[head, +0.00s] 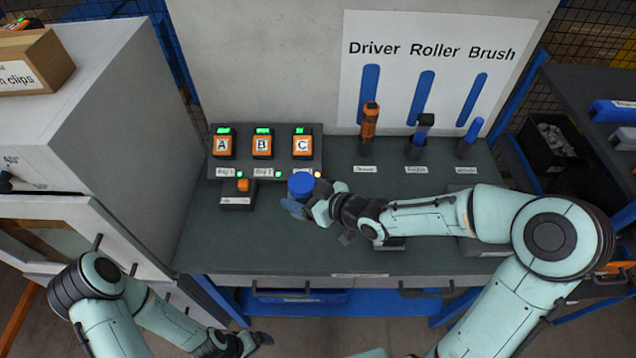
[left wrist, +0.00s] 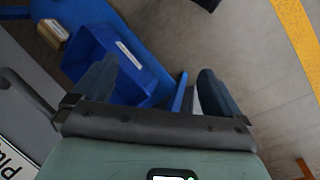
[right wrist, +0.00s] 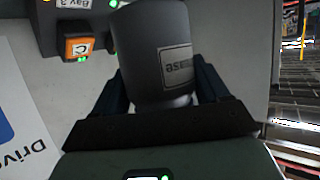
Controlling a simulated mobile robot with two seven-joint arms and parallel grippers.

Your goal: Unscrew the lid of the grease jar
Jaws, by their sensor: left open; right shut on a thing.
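The grease jar (right wrist: 155,50) is a dark grey cylinder in the right wrist view, with a label whose end reads "ease" upside down. A blue round top, apparently its lid (head: 301,184), shows in the head view. My right gripper (head: 300,205) is shut on the jar, with a finger on either side of it (right wrist: 160,90). Whether the jar touches the bench is hidden. My left gripper (head: 262,340) is low in front of the bench, away from the jar. It is open and empty in the left wrist view (left wrist: 155,85).
A button panel (head: 262,165) with A, B and C stands just behind the jar. A small box with an orange button (head: 238,195) is to its left. Driver (head: 369,120), roller (head: 421,130) and brush (head: 470,135) stand in holders to the right. The bench front left (head: 225,250) is clear.

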